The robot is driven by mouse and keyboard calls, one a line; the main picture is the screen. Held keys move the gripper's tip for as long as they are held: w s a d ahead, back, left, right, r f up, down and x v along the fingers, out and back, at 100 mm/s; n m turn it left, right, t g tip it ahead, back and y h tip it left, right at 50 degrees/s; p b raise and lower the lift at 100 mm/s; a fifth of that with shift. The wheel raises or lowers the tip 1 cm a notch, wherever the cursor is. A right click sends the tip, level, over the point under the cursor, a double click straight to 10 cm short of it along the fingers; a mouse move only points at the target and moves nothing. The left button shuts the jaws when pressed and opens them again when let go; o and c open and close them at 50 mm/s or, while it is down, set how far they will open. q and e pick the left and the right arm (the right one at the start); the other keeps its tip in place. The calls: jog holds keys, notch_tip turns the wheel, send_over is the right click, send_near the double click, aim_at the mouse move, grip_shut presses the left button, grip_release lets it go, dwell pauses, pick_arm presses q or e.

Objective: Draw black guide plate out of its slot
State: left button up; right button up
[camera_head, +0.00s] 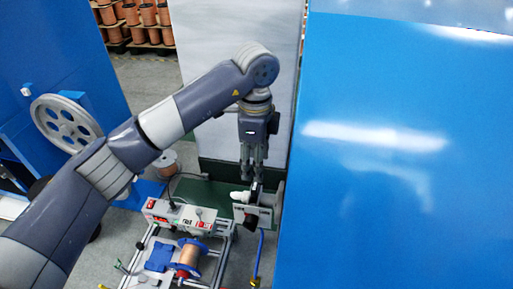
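My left gripper (253,176) points straight down over the right end of the tension device (182,216). A small dark piece (256,191), which looks like the black guide plate, stands upright just under its fingertips, at a grey bracket (265,216). The fingers partly cover its top. I cannot tell whether they grip it or are only beside it. The slot is too small to make out. A white rounded part (240,196) sits just left of the plate. My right gripper is not in view.
A large blue cabinet (400,160) stands close on the right. A copper wire spool (189,256) sits on the metal frame at the front. A grey handwheel (66,122) is at the left, and a pale panel (210,60) stands behind my arm.

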aim_at(255, 186)
pick_arm(q)
jog(key=shift+s+a+f+p, duration=0.1)
jog(key=shift+s+f+p, duration=0.2)
jog(key=shift+f, duration=0.35)
jog(key=shift+s+a+f+p, duration=0.1)
jog(key=shift+s+f+p, duration=0.15)
jog(key=shift+f, duration=0.35)
jog(key=f, duration=0.2)
jog(key=f+p, duration=0.1)
jog(key=f, duration=0.2)
jog(key=shift+w+d+f+p, duration=0.15)
jog(key=shift+w+f+p, duration=0.2)
jog(key=shift+w+p, duration=0.05)
jog(key=shift+s+f, duration=0.1)
jog(key=shift+f, duration=0.5)
jog(key=c, duration=1)
